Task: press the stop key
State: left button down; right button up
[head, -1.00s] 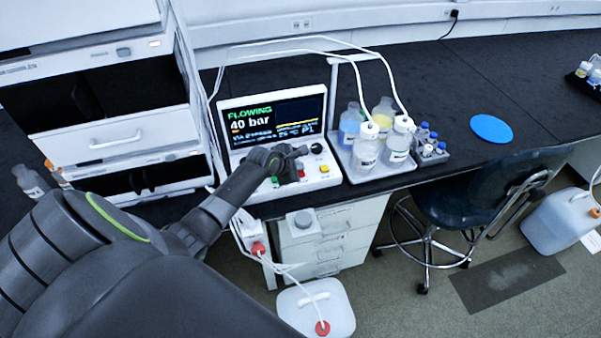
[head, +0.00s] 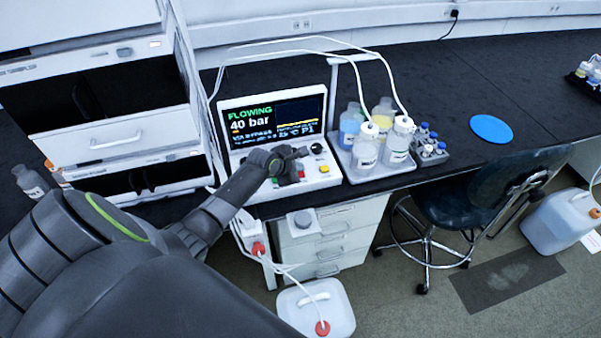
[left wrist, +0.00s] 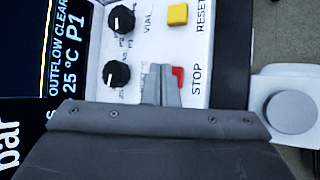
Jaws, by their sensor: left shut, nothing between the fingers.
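The stop key is a red key on the sloped front of a white pump console (head: 255,196). In the head view a bit of the stop key (head: 301,174) shows beside my gripper. In the left wrist view the red stop key (left wrist: 178,77) lies by the printed word STOP, partly covered by my fingers. My left gripper (head: 296,168) is shut and empty, low over the console's keys. Its fingertips (left wrist: 160,70) are right beside the stop key. I cannot tell whether they touch it. The screen (head: 275,118) reads FLOWING, 40 bar. My right gripper is not in view.
A yellow reset key (left wrist: 177,14) and black knobs (left wrist: 117,74) are close to the fingers. A green key (head: 275,181) is left of the gripper. A tray of bottles (head: 400,168) stands right of the console, and a white cabinet stack (head: 115,135) stands left.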

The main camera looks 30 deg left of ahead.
pick_arm(q)
jog(key=shift+f, duration=0.7)
dwell(0.7)
jog(key=shift+r, duration=0.1)
jog(key=shift+r+p, duration=0.8)
jog(key=shift+p, duration=0.25)
notch_tip(320, 180, up, 5)
jog(key=p, duration=0.6)
jog(key=shift+r, duration=0.1)
dwell(0.6)
